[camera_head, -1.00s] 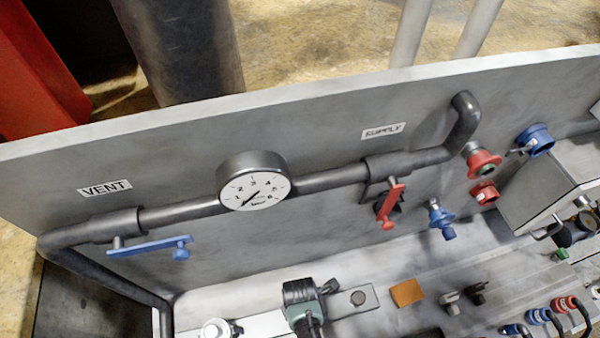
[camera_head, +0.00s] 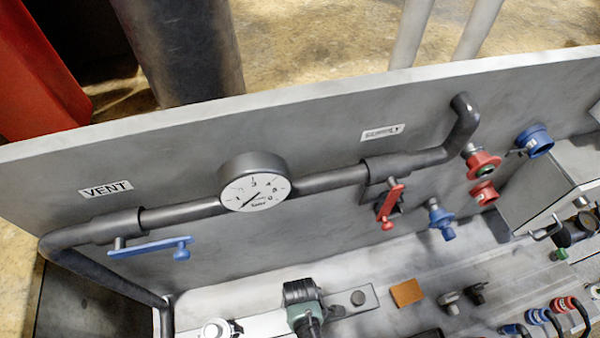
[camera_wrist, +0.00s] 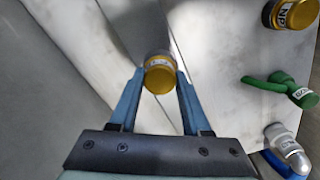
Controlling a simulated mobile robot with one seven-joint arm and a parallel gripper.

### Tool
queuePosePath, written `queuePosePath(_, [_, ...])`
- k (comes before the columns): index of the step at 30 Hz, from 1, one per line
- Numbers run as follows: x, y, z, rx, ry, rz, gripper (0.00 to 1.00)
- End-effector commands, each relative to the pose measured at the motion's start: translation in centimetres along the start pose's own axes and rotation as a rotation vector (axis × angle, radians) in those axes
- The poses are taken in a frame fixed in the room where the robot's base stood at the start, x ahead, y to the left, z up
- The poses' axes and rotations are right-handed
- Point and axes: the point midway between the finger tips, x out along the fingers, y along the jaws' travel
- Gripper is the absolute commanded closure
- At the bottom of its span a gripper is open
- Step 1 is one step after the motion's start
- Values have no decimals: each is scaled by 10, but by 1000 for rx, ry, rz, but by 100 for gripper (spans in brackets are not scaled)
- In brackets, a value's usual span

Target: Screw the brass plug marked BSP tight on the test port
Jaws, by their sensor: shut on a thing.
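In the wrist view, my gripper (camera_wrist: 158,78) is shut on a brass plug (camera_wrist: 159,79). The plug has a yellow-gold round end and a pale label band, whose letters are too small to read surely. It sits between the tips of the two blue fingers. The view does not show whether the plug is threaded on anything beneath it. A second brass plug (camera_wrist: 283,14) lies apart at the upper right, with a label that seems to start with NP. I cannot make out the test port surely in either view. My gripper is not clearly seen in the head view.
A grey panel carries a gauge (camera_head: 254,188), a blue vent lever (camera_head: 150,246), a red supply lever (camera_head: 391,207) and red and blue couplings (camera_head: 482,163). A dark green-bodied item (camera_head: 304,305) stands below. A green labelled part (camera_wrist: 290,86) lies right of my gripper.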

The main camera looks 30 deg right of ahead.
Motion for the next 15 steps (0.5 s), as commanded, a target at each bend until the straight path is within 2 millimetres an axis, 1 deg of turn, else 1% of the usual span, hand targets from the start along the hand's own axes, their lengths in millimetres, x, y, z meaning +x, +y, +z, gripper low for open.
queuePosePath(3, [0, 0, 1, 51, -1, -1, 100])
queuePosePath(11, [0, 0, 1, 56, -1, -1, 100])
queuePosePath(13, [0, 0, 1, 81, -1, -1, 100])
queuePosePath(15, [0, 0, 1, 145, -1, -1, 100])
